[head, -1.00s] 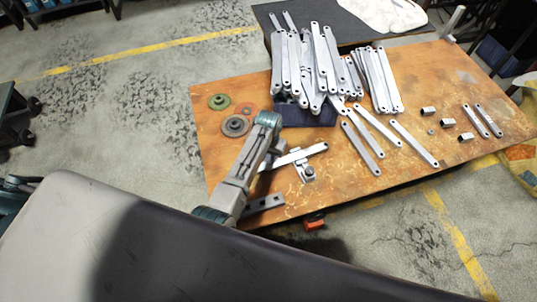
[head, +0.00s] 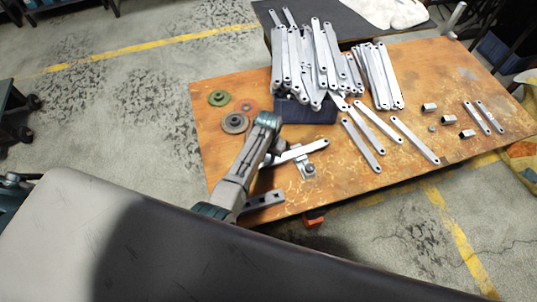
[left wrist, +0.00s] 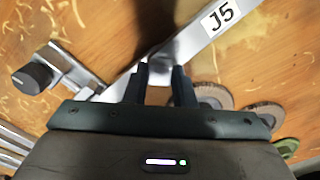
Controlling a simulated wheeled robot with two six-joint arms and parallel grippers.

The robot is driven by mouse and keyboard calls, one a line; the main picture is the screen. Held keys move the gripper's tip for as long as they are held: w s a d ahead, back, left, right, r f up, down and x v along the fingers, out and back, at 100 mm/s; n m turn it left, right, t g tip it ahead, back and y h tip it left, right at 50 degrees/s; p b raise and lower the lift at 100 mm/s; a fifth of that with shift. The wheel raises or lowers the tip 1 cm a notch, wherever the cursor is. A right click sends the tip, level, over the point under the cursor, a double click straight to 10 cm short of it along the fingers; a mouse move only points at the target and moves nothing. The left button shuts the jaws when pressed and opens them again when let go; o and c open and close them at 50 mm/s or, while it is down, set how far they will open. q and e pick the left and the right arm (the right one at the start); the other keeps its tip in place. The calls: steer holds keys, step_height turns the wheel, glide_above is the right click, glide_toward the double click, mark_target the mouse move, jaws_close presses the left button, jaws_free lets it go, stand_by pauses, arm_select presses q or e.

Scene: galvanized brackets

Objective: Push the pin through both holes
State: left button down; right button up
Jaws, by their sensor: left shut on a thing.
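My left gripper is shut on a pale metal bar (head: 305,150), whose holed end points right in the head view. The jaws are hidden behind my arm there. In the left wrist view my left gripper (left wrist: 160,78) has a finger on each side of the bar (left wrist: 235,22), which carries a "J5" label. A small metal fixture (head: 307,169) with a round dark knob sits just in front of the bar, and its knob also shows in the left wrist view (left wrist: 33,77). I cannot make out a separate pin or the holes' alignment. My right gripper is not in view.
A dark bin (head: 305,110) heaped with holed bars stands behind. Several loose bars (head: 362,145) and small metal blocks (head: 467,133) lie to the right. A flat slotted bar (head: 263,201) lies at the front edge. Discs (head: 235,123) lie left of my arm.

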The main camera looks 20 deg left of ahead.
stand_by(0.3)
arm_select(q)
steer(key=c, duration=1.1)
jaws_free()
steer(key=shift+c, duration=0.2)
steer(key=shift+r, duration=0.95)
step_height(320, 180, up, 9)
steer(key=p, duration=0.1)
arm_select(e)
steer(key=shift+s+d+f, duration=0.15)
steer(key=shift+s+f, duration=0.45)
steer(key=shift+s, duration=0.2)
arm_select(q)
steer(key=shift+s+f, duration=0.1)
steer(key=shift+f, duration=0.05)
